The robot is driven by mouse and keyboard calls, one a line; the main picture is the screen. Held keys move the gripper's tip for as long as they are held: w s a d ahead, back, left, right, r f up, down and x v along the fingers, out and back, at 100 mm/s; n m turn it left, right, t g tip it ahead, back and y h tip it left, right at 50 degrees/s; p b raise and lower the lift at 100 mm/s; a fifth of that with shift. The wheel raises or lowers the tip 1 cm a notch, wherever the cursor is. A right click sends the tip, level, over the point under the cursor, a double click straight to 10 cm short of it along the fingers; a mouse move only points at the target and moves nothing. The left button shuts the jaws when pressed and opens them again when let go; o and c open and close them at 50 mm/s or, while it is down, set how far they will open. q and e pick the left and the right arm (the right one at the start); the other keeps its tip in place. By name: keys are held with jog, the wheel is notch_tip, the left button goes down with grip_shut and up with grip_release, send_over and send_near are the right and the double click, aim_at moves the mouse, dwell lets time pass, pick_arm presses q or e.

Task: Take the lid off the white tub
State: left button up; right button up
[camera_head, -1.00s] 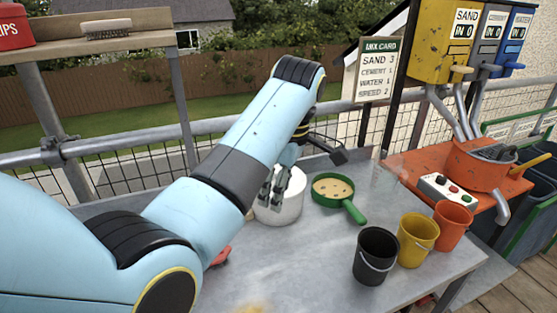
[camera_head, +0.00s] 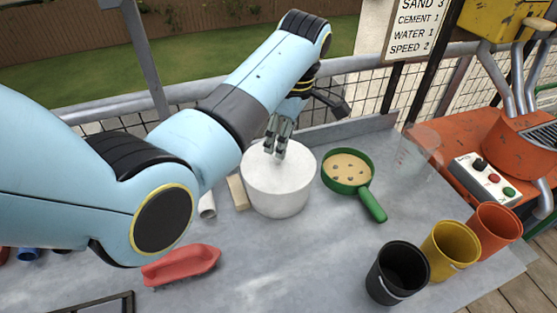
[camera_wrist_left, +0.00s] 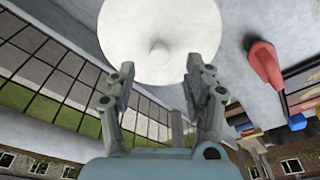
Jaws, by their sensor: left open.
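The white tub (camera_head: 278,190) stands upright on the grey worktop, left of a green sieve. Its white lid (camera_head: 262,165) is on top; in the left wrist view the lid (camera_wrist_left: 150,22) is a pale disc with a small round knob (camera_wrist_left: 160,51) at its middle. My left gripper (camera_head: 275,148) is over the lid, with its fingers pointing down. In the left wrist view its two fingers (camera_wrist_left: 160,78) are spread apart on either side below the knob, with nothing between them. The head view does not show clearly whether the fingertips touch the lid. My right gripper is not in view.
The green sieve (camera_head: 372,205) holds sandy material. Black (camera_head: 385,285), yellow (camera_head: 440,262) and orange (camera_head: 490,238) buckets stand front right. A wood block (camera_head: 237,192) and a white tube (camera_head: 207,206) are left of the tub.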

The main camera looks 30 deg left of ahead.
aim_at(278, 160)
pick_arm(q)
jog(key=f, duration=0.4)
jog(key=shift+a+f+p, duration=0.3)
jog(key=shift+a+p, duration=0.1)
jog(key=shift+f, duration=0.4)
jog(key=shift+c, duration=0.3)
jog(key=c, duration=0.7)
grip_shut()
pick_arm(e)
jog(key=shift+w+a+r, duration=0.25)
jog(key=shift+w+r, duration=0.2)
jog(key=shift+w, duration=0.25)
